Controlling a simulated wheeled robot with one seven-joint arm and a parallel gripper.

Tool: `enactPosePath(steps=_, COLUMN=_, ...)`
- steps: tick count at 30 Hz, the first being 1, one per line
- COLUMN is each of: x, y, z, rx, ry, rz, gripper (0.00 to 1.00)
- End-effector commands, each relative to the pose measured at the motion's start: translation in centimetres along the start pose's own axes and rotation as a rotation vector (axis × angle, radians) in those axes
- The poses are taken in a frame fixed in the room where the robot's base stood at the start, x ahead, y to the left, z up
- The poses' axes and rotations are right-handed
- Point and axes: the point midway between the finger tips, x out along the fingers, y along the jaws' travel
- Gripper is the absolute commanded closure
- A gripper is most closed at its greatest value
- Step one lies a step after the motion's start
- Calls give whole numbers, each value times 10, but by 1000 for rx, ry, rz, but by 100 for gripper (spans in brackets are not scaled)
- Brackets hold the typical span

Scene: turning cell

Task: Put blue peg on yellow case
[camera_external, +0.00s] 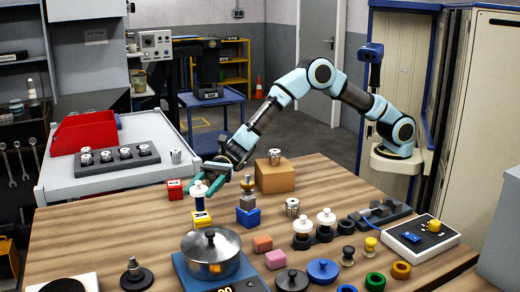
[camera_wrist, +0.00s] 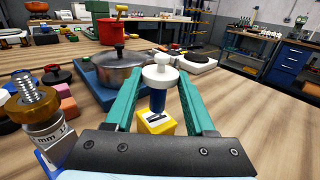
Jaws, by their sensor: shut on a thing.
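The blue peg has a white knobbed top and a blue shaft (camera_external: 199,203); it also shows in the wrist view (camera_wrist: 157,102). My gripper (camera_external: 204,182) is shut on the blue peg, with its teal fingers on either side of the white top, and the peg is upright. The yellow case (camera_external: 201,219) is a small block with a dark label on the wooden table, and it shows in the wrist view (camera_wrist: 155,127). The peg's lower end is right over the case's top; I cannot tell whether they touch.
A blue block with a metal-and-brass piece (camera_external: 248,215) stands close to the right. A lidded pot (camera_external: 211,256) on a blue base is in front. A red block (camera_external: 175,190) and a cardboard box (camera_external: 275,178) are nearby. Bare tabletop lies left of the case.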

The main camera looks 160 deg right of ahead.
Motion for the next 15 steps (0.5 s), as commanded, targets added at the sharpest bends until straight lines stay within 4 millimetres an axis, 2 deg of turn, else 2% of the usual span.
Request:
enactPosePath(steps=3, x=0, y=0, z=-12, rx=-1, ry=1, rz=0, gripper=100)
enactPosePath(steps=14, x=0, y=0, z=-17, rx=-1, ry=-1, rz=-1, gripper=100)
enactPosePath(steps=15, x=0, y=0, z=-16, rx=-1, ry=0, rz=-1, gripper=42)
